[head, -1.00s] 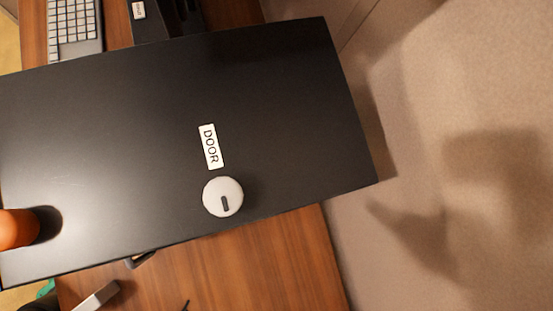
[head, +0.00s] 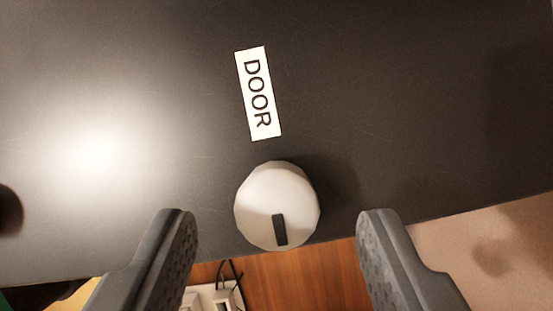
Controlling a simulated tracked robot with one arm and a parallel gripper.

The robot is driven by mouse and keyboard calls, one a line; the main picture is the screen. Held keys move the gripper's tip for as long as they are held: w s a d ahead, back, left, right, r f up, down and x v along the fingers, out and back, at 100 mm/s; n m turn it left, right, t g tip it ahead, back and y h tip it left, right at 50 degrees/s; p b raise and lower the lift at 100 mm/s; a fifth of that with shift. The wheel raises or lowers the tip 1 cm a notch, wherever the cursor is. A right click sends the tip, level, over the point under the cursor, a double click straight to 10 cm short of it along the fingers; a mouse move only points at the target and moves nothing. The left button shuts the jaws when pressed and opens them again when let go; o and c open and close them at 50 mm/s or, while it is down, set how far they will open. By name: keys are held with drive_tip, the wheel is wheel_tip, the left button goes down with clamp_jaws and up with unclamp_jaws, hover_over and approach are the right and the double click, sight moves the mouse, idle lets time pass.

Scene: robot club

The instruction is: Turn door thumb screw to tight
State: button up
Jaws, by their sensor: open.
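The door thumb screw (head: 270,200) is a round, light grey knob with a dark pointer mark near its lower edge. It sits on a black panel (head: 400,110), just below a white label reading DOOR (head: 259,93). My gripper (head: 277,218) is open, with one dark finger to the lower left of the knob and the other to the lower right. There is a clear gap between each finger and the knob, and nothing is held.
The panel's lower edge runs just below the knob. Beyond it is a brown wooden surface (head: 300,280) with a pale object and cables (head: 222,295). Beige floor (head: 490,245) shows at the lower right. The panel around the label is clear.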

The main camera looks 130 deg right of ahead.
drive_tip(key=shift+x, duration=1.05)
drive_tip(key=shift+s, duration=0.1)
drive_tip(key=c, duration=1)
drive_tip(key=shift+d, duration=0.25)
drive_tip(key=shift+a, duration=0.15)
